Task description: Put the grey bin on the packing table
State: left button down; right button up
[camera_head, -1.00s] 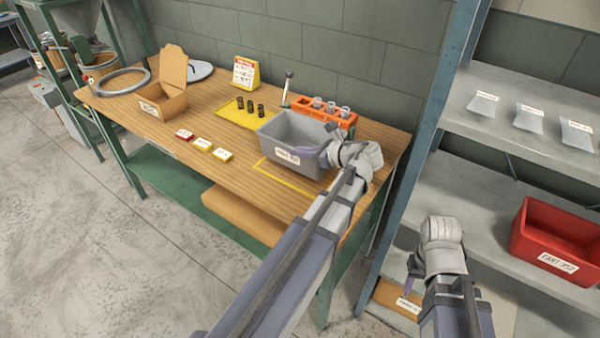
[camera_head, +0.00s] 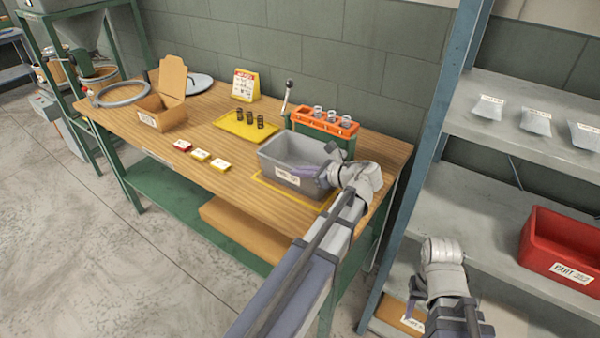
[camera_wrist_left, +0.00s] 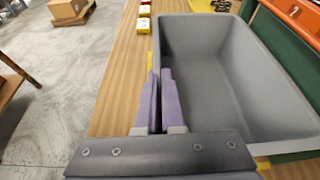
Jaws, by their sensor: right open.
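The grey bin (camera_head: 294,178) with a white label is at the front right of the wooden packing table (camera_head: 225,188). It sits upright at a yellow outline on the tabletop and looks empty inside. My left gripper (camera_head: 328,176) is at its right end. In the left wrist view, the two purple fingers (camera_wrist_left: 159,85) are close together on either side of the wall of the bin (camera_wrist_left: 215,75), pinching it. Whether the base fully touches the table is hard to tell. My right gripper (camera_head: 412,296) is empty and open by the shelf, partly hidden by its wrist.
An orange rack (camera_head: 320,124) stands just behind the bin. A yellow tray (camera_head: 232,128), a cardboard box (camera_head: 165,112) and small red and yellow cards are farther left. A blue shelf post (camera_head: 428,140) rises to the right; a red bin (camera_head: 560,245) stands on the shelf.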

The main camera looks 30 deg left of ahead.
pick_arm(q)
jog(key=c, duration=1)
grip_release()
jog(key=shift+c, duration=0.2)
jog(key=shift+r+p, duration=0.2)
jog(key=shift+p, duration=0.1)
jog(key=p+v, duration=0.5)
jog(key=v, duration=0.7)
jog(key=s+d+f+n+h, duration=0.2)
jog(key=f, duration=0.1)
jog(key=s+d+f+n+h, duration=0.2)
jog(key=d, duration=0.1)
jog(key=s+d+f+n+h, duration=0.1)
jog(key=s+d+f+n, duration=0.1)
jog(key=s+f, duration=0.1)
jog(key=shift+d+f+n+h, duration=0.3)
jog(key=shift+f+h, duration=0.05)
jog(key=shift+h, duration=0.05)
jog(key=s+d+f+n+h, duration=0.2)
jog(key=s+d+n+h, duration=0.1)
jog(key=d, duration=0.3)
jog(key=s+d+f+n+g+h, duration=0.1)
jog(key=s+d+f+n+h, duration=0.1)
jog(key=s+d+n, duration=0.3)
jog(key=shift+s+d+f+g+h, duration=0.2)
jog(key=shift+d+f+g+h, duration=0.15)
jog(key=shift+h, duration=0.45)
